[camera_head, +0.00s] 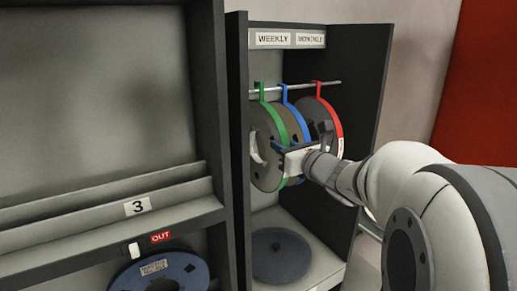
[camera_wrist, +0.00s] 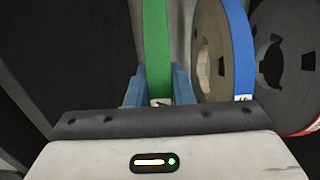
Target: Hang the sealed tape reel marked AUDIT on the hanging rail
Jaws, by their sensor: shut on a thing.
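My gripper (camera_head: 283,148) is shut on the green-banded reel (camera_head: 279,122), gripping it by the band. In the wrist view the blue fingers (camera_wrist: 158,88) lie on both sides of the green band (camera_wrist: 157,40). A small tag on that band is partly hidden and I cannot read it, so I cannot confirm AUDIT. The green hook tab reaches up to the hanging rail (camera_head: 325,83) and appears to be over it. A blue-banded reel (camera_head: 297,113) and a red-banded reel (camera_head: 332,117) hang to its right on the same rail.
The rail is inside a dark-sided cabinet bay with WEEKLY (camera_head: 273,39) and MONTHLY (camera_head: 310,39) signs. A grey disc (camera_head: 281,256) lies on the bay floor. At left is a shelf marked 3 (camera_head: 136,206), with a blue reel (camera_head: 160,275) below an OUT sign (camera_head: 161,237).

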